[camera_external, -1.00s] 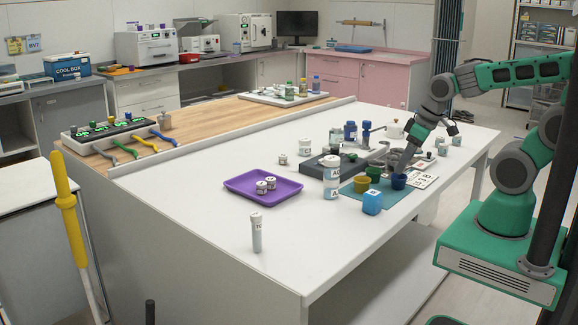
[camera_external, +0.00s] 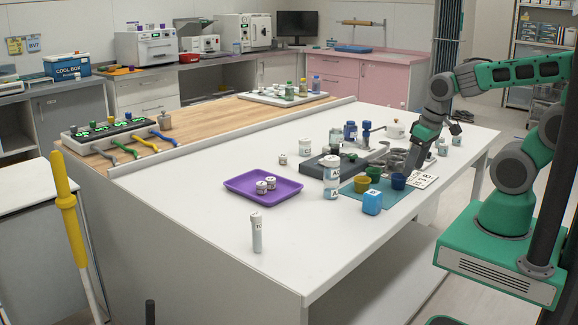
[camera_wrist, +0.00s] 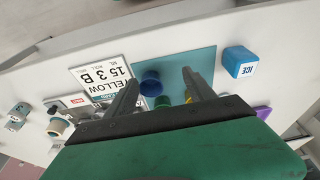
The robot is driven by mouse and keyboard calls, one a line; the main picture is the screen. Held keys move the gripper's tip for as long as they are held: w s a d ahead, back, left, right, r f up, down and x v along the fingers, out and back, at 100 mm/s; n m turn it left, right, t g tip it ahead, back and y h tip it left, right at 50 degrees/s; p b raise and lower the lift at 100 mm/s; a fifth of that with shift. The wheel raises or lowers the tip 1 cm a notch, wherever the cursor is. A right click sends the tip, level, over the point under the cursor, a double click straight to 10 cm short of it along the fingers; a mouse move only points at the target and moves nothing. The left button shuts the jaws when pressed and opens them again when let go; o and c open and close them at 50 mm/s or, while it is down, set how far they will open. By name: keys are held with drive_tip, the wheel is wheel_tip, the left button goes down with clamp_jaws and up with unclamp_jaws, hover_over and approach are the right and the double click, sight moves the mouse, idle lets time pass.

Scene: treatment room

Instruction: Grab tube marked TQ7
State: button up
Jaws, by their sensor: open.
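A pale upright tube (camera_external: 257,236) with a grey-white cap stands alone near the front edge of the white table in the external view. Its label has small red and dark marks, too small to read fully. My gripper (camera_external: 414,164) is far to its right, pointing down above the table's right part. In the wrist view my gripper (camera_wrist: 160,84) is open and empty, with a blue cup (camera_wrist: 151,86) seen between its fingers. The tube is not recognisable in the wrist view.
A purple tray (camera_external: 240,193) with two small jars lies behind the tube. A tall labelled jar (camera_external: 331,182), a blue ICE block (camera_external: 372,203), cups on a teal mat (camera_external: 350,188) and a printed card (camera_external: 424,180) crowd the right. The table around the tube is clear.

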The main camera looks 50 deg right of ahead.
drive_tip(key=c, duration=0.3)
drive_tip(key=shift+c, duration=0.2)
drive_tip(key=w+a+r+n, duration=0.2)
drive_tip(key=w+a+r, duration=0.2)
drive_tip(key=w+a, duration=0.4)
drive_tip(key=n+y+p, duration=0.2)
drive_tip(key=n+y, duration=0.1)
drive_tip(key=n, duration=0.4)
hover_over(258, 251)
drive_tip(key=s+d, duration=0.1)
drive_tip(key=d, duration=0.2)
wheel_tip(258, 251, down, 3)
drive_tip(key=p+x, duration=0.1)
drive_tip(key=x, duration=0.7)
drive_tip(key=shift+a, duration=0.15)
